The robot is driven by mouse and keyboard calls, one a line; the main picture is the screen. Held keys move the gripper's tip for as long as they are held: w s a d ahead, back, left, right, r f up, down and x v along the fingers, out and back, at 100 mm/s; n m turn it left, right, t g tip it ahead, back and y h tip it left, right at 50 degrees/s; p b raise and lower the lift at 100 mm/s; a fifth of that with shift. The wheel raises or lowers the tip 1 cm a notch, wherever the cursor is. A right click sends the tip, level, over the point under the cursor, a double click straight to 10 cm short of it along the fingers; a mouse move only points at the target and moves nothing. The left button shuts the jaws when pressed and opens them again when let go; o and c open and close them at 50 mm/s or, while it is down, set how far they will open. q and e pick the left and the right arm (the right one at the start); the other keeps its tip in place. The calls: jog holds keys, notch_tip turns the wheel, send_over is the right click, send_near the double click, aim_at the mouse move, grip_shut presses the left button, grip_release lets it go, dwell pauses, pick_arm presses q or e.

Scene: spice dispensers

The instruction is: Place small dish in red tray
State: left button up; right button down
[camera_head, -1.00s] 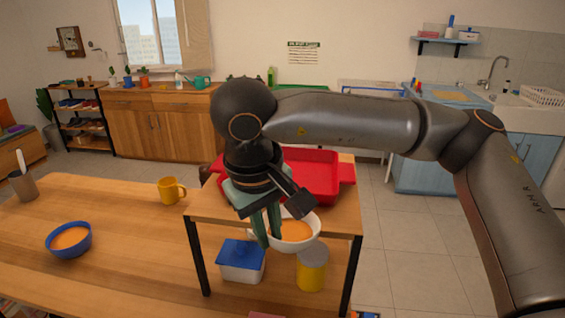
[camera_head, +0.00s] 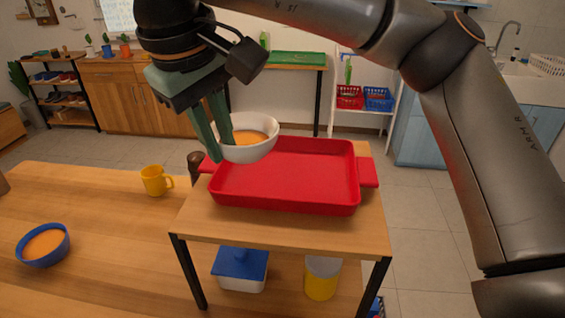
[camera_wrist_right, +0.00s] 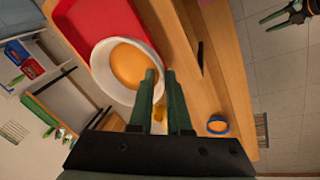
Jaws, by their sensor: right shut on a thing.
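The small dish, a white bowl (camera_head: 255,152) with orange contents, is in my right gripper (camera_head: 221,150). The fingers are shut on its left rim in the head view. The bowl is raised and overlaps the far left part of the red tray (camera_head: 285,204) in the picture. In the right wrist view the bowl (camera_wrist_right: 102,82) is at the fingertips (camera_wrist_right: 159,75), with the tray (camera_wrist_right: 85,25) behind it. The tray is empty where it shows. My left gripper (camera_wrist_right: 266,22) shows small at the top right of the right wrist view, its fingers apart; it is not in the head view.
The tray sits on a small wooden table (camera_head: 280,235). A blue-lidded box (camera_head: 240,270) and a yellow canister (camera_head: 321,280) are on its lower shelf. A yellow mug (camera_head: 154,181) and a blue bowl (camera_head: 42,258) stand on the long table at left.

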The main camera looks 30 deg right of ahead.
aim_at(265, 132)
jog(key=shift+w+d, duration=0.1)
jog(key=shift+w, duration=0.1)
jog(key=shift+w+d+f, duration=0.1)
jog(key=shift+w+d, duration=0.05)
jog(key=shift+d, duration=0.15)
jog(key=d+f, duration=0.1)
jog(key=d, duration=0.1)
jog(key=w+d+f, duration=0.1)
jog(key=d, duration=0.1)
jog(key=w+d+f, duration=0.1)
jog(key=d, duration=0.2)
jog(key=shift+f+b, duration=0.2)
jog(key=shift+b, duration=0.15)
jog(key=d+f, duration=0.2)
jog(key=w+d+f, duration=0.1)
jog(key=d+f, duration=0.1)
jog(key=shift+w+d+f, duration=0.2)
jog(key=shift+f, duration=0.1)
jog(key=shift+w+d+f, duration=0.15)
jog(key=shift+d+f, duration=0.2)
jog(key=shift+f, duration=0.1)
jog(key=x, duration=0.3)
jog(key=shift+s+f, duration=0.1)
jog(key=shift+s, duration=0.15)
jog(key=shift+f, duration=0.3)
jog(key=shift+f, duration=0.15)
